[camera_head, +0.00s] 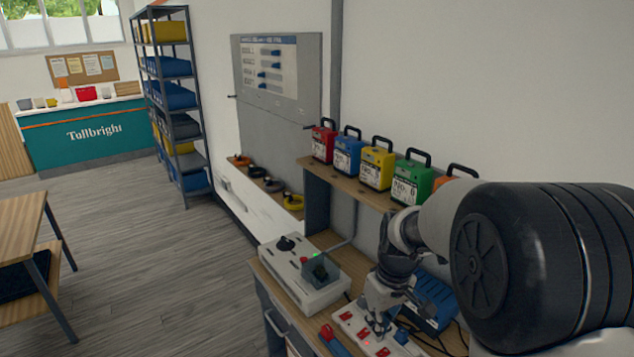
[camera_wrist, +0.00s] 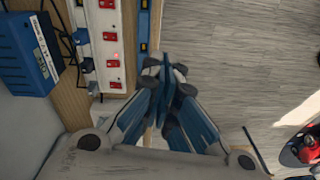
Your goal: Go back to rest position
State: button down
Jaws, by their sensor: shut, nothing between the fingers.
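My gripper (camera_wrist: 172,85) is shut, its fingertips together with nothing between them in the wrist view. It also shows in the head view (camera_head: 377,325), low over the workbench and close to a white power strip (camera_head: 358,330) with red switches. I cannot tell whether it touches the strip there. In the wrist view the fingertips lie beside the strip (camera_wrist: 108,45), over the bench edge and the grey floor. My arm reaches in from the right in the head view.
A blue charger box (camera_head: 432,300) stands right of the gripper, with cables around it. A white tester box (camera_head: 300,275) is on the left. A shelf (camera_head: 345,183) with several coloured battery packs (camera_head: 376,165) is behind. The floor (camera_head: 130,240) at left is open.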

jog(key=s+r+m+t+b, duration=0.1)
jog(key=s+r, duration=0.4)
jog(key=s, duration=0.7)
jog(key=s+d+r+m+t+b, duration=0.1)
jog(key=s+r+m+t+b, duration=0.1)
jog(key=s, duration=1)
notch_tip(320, 180, up, 3)
jog(key=shift+s+d+r+m+t+h, duration=0.15)
jog(key=shift+s+m+t+h, duration=0.3)
jog(key=shift+m, duration=0.75)
jog(key=shift+w, duration=0.1)
